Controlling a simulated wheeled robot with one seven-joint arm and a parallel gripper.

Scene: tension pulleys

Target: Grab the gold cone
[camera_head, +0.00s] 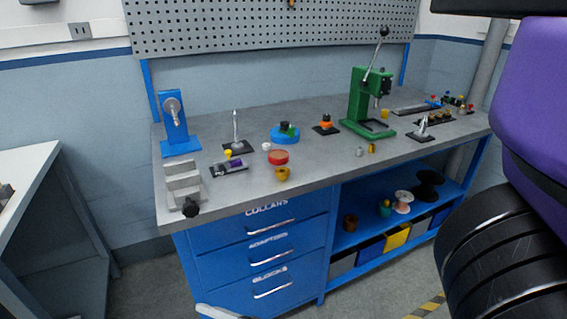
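Several small gold or yellow pieces are on the grey workbench (330,165), and I cannot tell for sure which is the gold cone. A tapered gold piece (282,174) is at the front edge, just below a red round piece (278,157). A small yellow cone-like piece (228,154) is above a purple part on a dark plate at the left. A small gold piece (371,148) is near the front edge, right of a small grey piece (359,152). A yellow piece (385,113) is beside the green press. My gripper's fingers are not in view.
A green lever press (360,96) stands at the back right and a blue stand (174,126) at the left. Blue drawers (262,247) and a shelf with spools (403,200) are below. Floor in front is open.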

